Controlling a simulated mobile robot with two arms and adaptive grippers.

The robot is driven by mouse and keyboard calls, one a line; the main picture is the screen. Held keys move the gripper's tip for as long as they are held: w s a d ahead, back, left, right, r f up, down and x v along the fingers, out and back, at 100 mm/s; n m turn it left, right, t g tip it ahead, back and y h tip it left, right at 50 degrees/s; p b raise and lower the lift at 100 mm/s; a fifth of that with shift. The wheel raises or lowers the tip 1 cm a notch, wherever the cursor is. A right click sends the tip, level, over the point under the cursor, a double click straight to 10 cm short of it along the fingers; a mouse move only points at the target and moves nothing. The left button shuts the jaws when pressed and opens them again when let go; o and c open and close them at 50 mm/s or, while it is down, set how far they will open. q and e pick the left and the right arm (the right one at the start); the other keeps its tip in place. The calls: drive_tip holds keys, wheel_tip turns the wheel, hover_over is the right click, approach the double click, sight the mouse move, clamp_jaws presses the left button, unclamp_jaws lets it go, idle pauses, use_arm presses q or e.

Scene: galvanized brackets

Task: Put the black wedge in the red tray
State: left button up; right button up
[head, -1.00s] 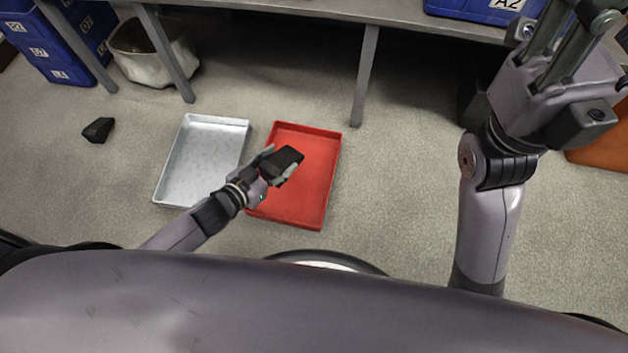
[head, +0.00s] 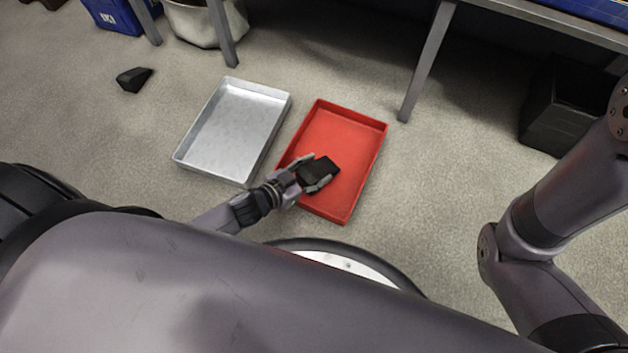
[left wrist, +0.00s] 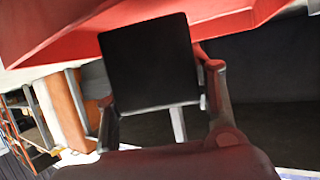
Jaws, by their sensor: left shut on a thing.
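My left gripper (head: 313,172) is shut on a black wedge (head: 321,167) and holds it over the lower part of the red tray (head: 367,122). In the left wrist view the black wedge (left wrist: 150,62) shows as a dark flat face between the two fingers (left wrist: 160,103), with the red tray (left wrist: 60,30) behind it. I cannot tell whether the wedge touches the tray floor. A second black wedge-like piece (head: 134,79) lies on the floor at the far left. My right gripper is out of the head view; only part of my right arm shows.
A galvanized metal tray (head: 235,125) lies empty on the floor left of the red tray. A black bin (head: 565,105) stands under the bench at the right. A white bin (head: 205,22) and a blue crate (head: 115,15) are at the back. Bench legs (head: 428,62) rise behind the trays.

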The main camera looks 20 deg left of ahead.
use_arm(q)
wheel_tip(320, 180, down, 4)
drive_tip(key=b, duration=0.3)
drive_tip(key=shift+f, duration=0.1)
drive_tip(key=o, duration=1.6)
